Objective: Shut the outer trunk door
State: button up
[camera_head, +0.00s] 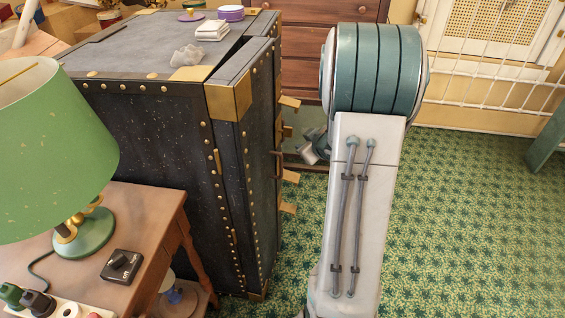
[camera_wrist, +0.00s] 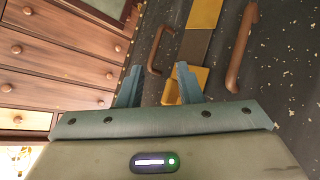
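The black trunk (camera_head: 150,125) with brass corners and studs stands upright in the head view. Its outer door (camera_head: 259,150) is the dark slab on its right side. A narrow dark wedge shows along the top between door and body, so the door looks slightly ajar. Brass latches (camera_head: 290,177) stick out from its far edge. In the wrist view a dark studded trunk face shows a brown handle (camera_wrist: 241,50), a second handle (camera_wrist: 159,45) and a brass strip (camera_wrist: 200,35). My gripper (camera_wrist: 158,80) is open and empty, fingers apart, in front of this face. Its fingertips are mostly hidden in the head view.
A wooden side table (camera_head: 150,215) with a green lamp (camera_head: 50,150) and a switch box (camera_head: 121,265) stands left of the trunk. Folded cloth (camera_head: 212,30) and small items lie on the trunk top. A wooden dresser (camera_head: 325,15) is behind. Green patterned carpet (camera_head: 470,220) is clear at right.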

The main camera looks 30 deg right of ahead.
jog(key=s+d+f+n+t+y, duration=0.25)
jog(key=s+f+y, duration=0.45)
jog(key=s+y, duration=0.45)
jog(key=b+x, duration=0.1)
jog(key=x, duration=1.3)
jog(key=shift+w+a+r+b, duration=0.2)
jog(key=shift+a+r+b, duration=0.15)
jog(key=shift+r+b, duration=0.1)
jog(key=shift+n, duration=0.25)
grip_shut()
